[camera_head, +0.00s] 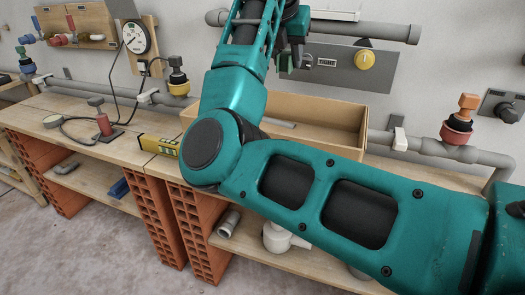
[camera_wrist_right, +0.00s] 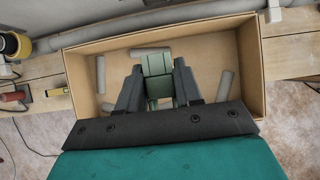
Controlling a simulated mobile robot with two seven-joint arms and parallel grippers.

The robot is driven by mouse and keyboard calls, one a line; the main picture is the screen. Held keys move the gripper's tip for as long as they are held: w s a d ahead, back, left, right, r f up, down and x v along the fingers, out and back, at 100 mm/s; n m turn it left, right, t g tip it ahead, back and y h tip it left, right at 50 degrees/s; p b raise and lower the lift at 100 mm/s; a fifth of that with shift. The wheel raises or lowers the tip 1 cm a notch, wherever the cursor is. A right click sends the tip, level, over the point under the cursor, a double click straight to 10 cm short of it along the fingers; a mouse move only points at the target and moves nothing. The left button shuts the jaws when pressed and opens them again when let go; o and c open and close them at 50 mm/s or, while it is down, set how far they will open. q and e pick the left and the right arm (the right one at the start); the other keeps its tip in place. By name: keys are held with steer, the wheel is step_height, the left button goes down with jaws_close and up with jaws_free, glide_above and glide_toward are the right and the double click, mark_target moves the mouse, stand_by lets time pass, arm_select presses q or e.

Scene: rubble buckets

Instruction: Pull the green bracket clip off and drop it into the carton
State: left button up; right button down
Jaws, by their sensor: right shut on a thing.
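My right gripper (camera_head: 291,58) is above the carton in the head view, at the end of my teal arm. In the right wrist view its two dark fingers (camera_wrist_right: 158,88) are shut on the green bracket clip (camera_wrist_right: 157,66), one finger on each side. The clip also shows as a small dark green piece (camera_head: 286,63) in the head view. The open carton (camera_head: 335,134) stands on the bench, partly hidden by my arm. In the right wrist view the carton (camera_wrist_right: 83,88) lies below the held clip. My left gripper is not in view.
Grey pipe pieces (camera_wrist_right: 225,84) lie inside the carton. A wall pipe (camera_head: 455,150) with valves runs behind the bench.

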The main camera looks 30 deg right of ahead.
step_height(320, 180, down, 5)
steer(key=b, duration=0.3)
steer(key=shift+f+b, duration=0.1)
steer(key=shift+b, duration=0.25)
steer(key=c, duration=0.7)
jaws_free()
steer(key=shift+r, duration=0.2)
steer(key=p, duration=0.1)
glide_toward(285, 69)
